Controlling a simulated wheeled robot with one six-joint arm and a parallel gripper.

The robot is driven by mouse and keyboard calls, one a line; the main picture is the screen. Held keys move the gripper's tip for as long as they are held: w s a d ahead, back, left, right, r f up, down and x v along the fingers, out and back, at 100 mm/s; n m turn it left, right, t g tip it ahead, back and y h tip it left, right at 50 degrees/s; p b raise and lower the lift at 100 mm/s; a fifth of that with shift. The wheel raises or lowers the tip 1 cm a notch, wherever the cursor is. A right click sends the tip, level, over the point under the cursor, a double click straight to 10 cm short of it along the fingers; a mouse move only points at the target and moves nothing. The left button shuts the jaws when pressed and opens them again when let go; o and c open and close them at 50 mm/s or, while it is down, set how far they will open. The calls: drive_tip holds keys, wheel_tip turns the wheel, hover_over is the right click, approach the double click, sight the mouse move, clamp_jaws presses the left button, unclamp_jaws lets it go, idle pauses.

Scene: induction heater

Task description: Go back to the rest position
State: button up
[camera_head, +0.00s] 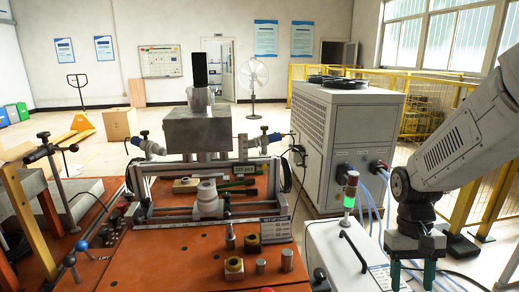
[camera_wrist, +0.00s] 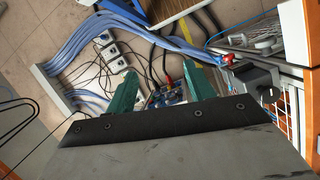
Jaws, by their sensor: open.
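My gripper (camera_head: 411,275) is at the right of the head view, pointing down beside the white box with the signal light. Its two green fingers are apart with nothing between them. In the wrist view my gripper (camera_wrist: 163,88) shows two green fingertips spread above cables, hoses and sockets near the floor. My arm reaches in from the right edge of the head view.
An orange table (camera_head: 180,262) holds a metal fixture (camera_head: 198,132) and several small metal parts. A white box (camera_head: 345,255) with a signal light (camera_head: 350,190) stands left of my gripper. A large white cabinet (camera_head: 338,145) and yellow fence (camera_head: 480,205) are behind.

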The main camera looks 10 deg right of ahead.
drive_tip(key=s+a+r+n+t, duration=0.2)
drive_tip(key=s+a+r+t, duration=0.3)
drive_tip(key=s+a+r, duration=0.5)
wheel_tip(320, 180, up, 4)
drive_tip(key=shift+s+a+f+n, duration=0.15)
drive_tip(key=shift+s+f+n, duration=0.15)
drive_tip(key=shift+s, duration=0.35)
idle(1.0)
